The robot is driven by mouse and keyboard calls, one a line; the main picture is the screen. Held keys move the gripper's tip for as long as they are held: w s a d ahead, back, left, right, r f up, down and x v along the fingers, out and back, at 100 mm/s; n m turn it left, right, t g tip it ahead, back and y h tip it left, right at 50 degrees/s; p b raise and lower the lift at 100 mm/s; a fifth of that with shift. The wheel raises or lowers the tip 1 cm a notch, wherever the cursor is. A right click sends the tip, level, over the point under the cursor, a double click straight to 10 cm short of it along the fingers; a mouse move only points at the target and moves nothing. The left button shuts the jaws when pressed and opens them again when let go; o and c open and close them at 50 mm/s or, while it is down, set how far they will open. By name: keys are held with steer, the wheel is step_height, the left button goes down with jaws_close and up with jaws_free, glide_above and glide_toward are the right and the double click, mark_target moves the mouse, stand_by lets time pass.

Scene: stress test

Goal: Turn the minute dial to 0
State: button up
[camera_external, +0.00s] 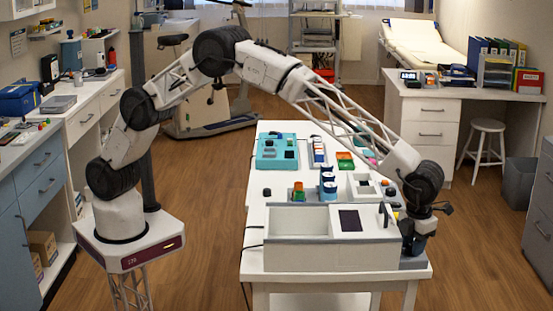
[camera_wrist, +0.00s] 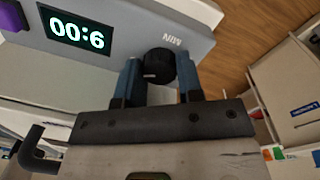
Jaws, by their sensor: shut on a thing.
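The black minute dial (camera_wrist: 160,62) sits on a grey panel, next to a label that reads MIN upside down. My gripper (camera_wrist: 160,78) has its two blue fingers on either side of the dial, shut on it. A pale mark shows on the dial's lower edge. In the external view, my gripper (camera_external: 417,243) points down at the table's near right corner, over the grey device (camera_external: 413,262). The dial is hidden there.
A white open-topped box (camera_external: 300,255) with a dark panel and upright handle stands just left of my gripper. Behind it on the white table (camera_external: 262,190) are blue cylinders (camera_external: 328,185), a teal device (camera_external: 277,150) and other small items. Wooden floor lies to the right.

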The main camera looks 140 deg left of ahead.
stand_by(0.3)
steer(key=o, duration=0.9)
steer(key=shift+r, duration=0.1)
steer(key=shift+w+r, duration=0.2)
steer(key=shift+r, duration=3.6)
